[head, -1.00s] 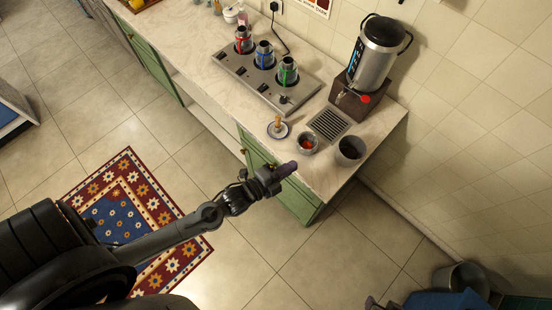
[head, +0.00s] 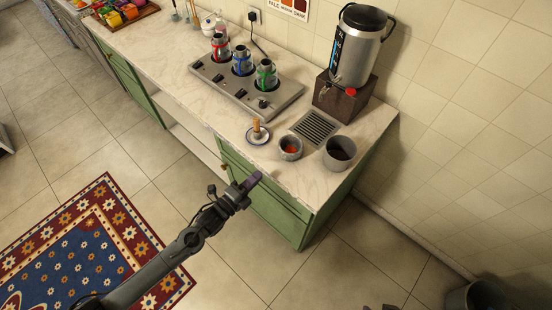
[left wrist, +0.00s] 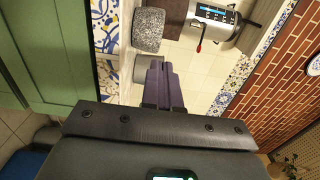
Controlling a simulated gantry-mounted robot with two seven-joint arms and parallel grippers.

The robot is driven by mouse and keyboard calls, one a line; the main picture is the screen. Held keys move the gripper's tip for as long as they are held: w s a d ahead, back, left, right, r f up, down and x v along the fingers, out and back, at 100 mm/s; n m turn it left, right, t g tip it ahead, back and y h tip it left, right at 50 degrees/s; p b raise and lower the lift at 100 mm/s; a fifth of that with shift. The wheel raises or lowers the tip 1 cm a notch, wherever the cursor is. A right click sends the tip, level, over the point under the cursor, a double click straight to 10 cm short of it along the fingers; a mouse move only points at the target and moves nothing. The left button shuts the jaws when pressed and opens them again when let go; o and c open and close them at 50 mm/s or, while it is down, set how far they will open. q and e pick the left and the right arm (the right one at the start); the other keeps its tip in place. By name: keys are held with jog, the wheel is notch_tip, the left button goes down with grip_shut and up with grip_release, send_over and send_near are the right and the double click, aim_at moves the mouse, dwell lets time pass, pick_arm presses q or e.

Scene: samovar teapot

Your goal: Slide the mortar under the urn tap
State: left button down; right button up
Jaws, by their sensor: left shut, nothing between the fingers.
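The small grey mortar (head: 290,153) with reddish contents stands upright near the counter's front edge. The urn (head: 358,48) stands behind it on a dark brown block (head: 340,100); its red tap lever (head: 351,92) is on the front. In the left wrist view the urn (left wrist: 219,14) and its red lever (left wrist: 200,46) show at the top. A speckled grey stone vessel (left wrist: 149,31), perhaps the mortar, is left of them. My left gripper (head: 252,181) is shut and empty, in front of the counter edge, apart from the mortar. My right gripper is not in view.
A metal drip grille (head: 314,127) lies before the urn block. A larger grey pot (head: 339,153) stands right of the mortar, and a saucer (head: 258,139) with a wooden-handled item stands left. A metal stand (head: 285,101) holds three coloured flasks farther left.

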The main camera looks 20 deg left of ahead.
pick_arm(q)
send_near(283, 152)
jog(key=x, duration=0.5)
jog(key=shift+b+x, duration=0.3)
jog(key=shift+x, duration=0.5)
jog(key=shift+w, duration=0.15)
